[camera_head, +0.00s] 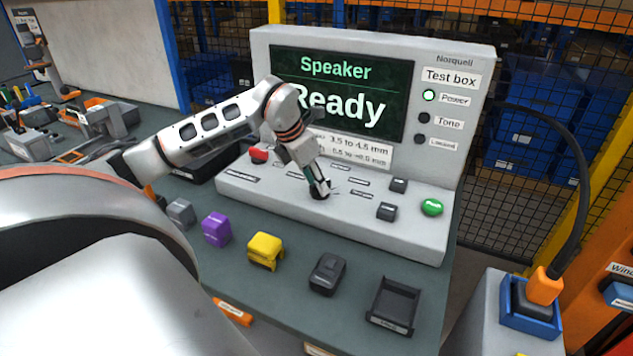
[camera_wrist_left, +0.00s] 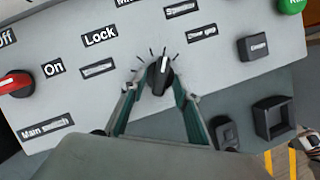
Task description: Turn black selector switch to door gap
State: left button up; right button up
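The black selector switch (camera_wrist_left: 159,77) is a round knob with a white pointer line, on the sloped grey panel of the test box. In the left wrist view its pointer aims up, tilted slightly right, among the tick marks. In the head view the switch (camera_head: 320,194) is partly covered by my left gripper (camera_head: 318,183). The two fingers (camera_wrist_left: 155,92) straddle the knob, with a small gap showing on the left side. My right gripper is out of view.
The screen (camera_head: 340,95) reads "Speaker Ready". A red main switch (camera_wrist_left: 15,83) and a green button (camera_head: 432,207) sit on the same panel. Purple (camera_head: 216,229), yellow (camera_head: 265,250) and dark (camera_head: 327,274) blocks and an empty black tray (camera_head: 394,304) stand in front.

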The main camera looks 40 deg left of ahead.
pick_arm(q)
jog(key=shift+w+f, duration=0.1)
jog(key=shift+f, duration=0.05)
grip_shut()
